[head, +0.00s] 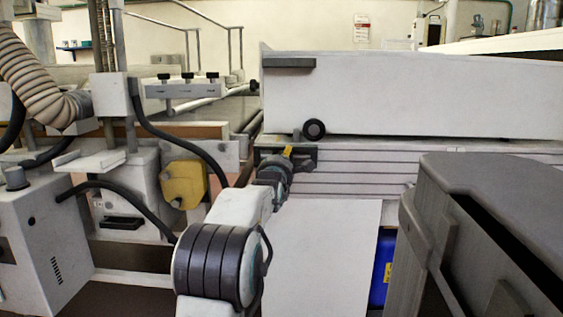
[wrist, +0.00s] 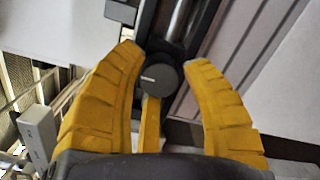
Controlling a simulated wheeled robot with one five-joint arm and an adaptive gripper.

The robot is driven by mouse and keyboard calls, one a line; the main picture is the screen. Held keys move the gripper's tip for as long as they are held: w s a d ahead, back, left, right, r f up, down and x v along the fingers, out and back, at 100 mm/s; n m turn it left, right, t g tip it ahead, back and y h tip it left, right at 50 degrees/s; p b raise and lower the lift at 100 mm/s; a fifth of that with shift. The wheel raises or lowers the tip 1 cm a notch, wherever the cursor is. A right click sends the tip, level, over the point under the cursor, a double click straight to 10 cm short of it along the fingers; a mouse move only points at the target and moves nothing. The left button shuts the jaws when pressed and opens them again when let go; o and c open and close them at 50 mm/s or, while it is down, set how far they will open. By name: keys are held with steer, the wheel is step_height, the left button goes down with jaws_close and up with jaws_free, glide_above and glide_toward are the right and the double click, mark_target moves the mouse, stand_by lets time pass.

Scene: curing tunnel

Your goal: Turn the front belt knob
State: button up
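In the wrist view a dark round knob (wrist: 157,81) with a small white mark lies between the fingertips of my gripper (wrist: 165,56). The two thick yellow fingers are spread, one on each side, and I see a gap at the right finger. The left fingertip is close to the knob; contact is unclear. A narrow yellow strip (wrist: 150,125) shows below the knob. In the head view my gripper (head: 289,154) is by the machine's front edge, just below and left of a black round knob (head: 314,129). I cannot tell whether both views show the same knob.
A long white panel (head: 420,95) stands above the ribbed front (head: 370,174) of the machine. A white machine with a corrugated hose (head: 38,78) and a yellow part (head: 184,182) stands at left. A grey housing (head: 500,200) fills the right foreground. A blue container (head: 381,268) shows low.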

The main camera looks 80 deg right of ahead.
steer(key=c, duration=0.8)
steer(key=shift+w+n+h, duration=0.1)
steer(key=shift+n+h, duration=0.3)
steer(key=shift+n, duration=3.6)
steer(key=o, duration=1.2)
steer(key=shift+o, duration=0.2)
